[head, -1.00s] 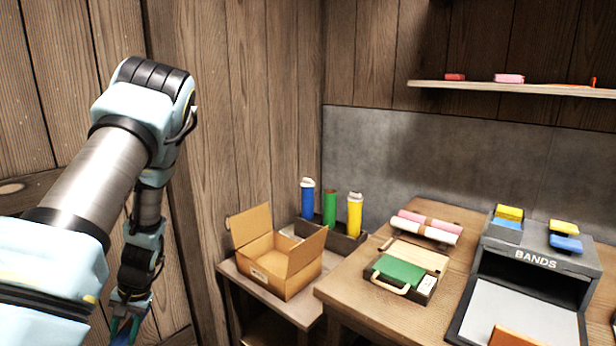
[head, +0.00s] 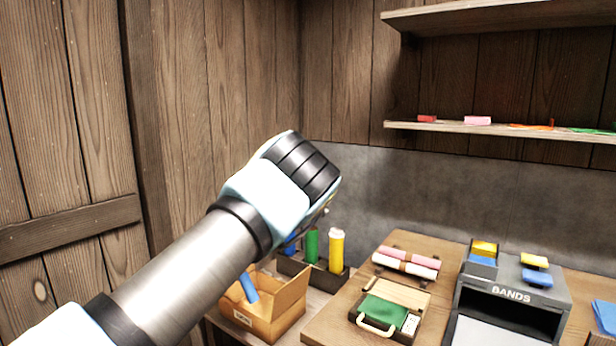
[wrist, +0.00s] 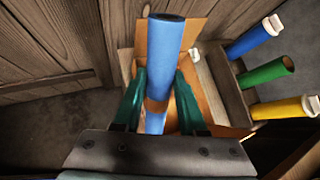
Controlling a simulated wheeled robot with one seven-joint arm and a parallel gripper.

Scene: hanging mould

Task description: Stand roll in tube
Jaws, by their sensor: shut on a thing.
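A blue roll (wrist: 165,50) is held between the green fingers of my gripper (wrist: 160,76), which are shut on it. In the wrist view a brownish strip, band or gap, shows between its upper and lower parts. In the head view the roll (head: 248,287) appears tilted over the open cardboard box (head: 277,318); I cannot tell whether it touches the box. My arm hides the gripper there. Blue (wrist: 250,42), green (wrist: 265,73) and yellow (wrist: 283,108) tubes stand right of the roll. The blue and yellow have white tops; the green shows an open top.
The tubes stand in a dark tray (head: 345,279) beside the box. A table to the right holds pink and white rolls (head: 407,263), a case with green cloth (head: 384,312) and a BANDS unit (head: 510,294). Wooden walls are close on the left; shelves (head: 490,130) hang above.

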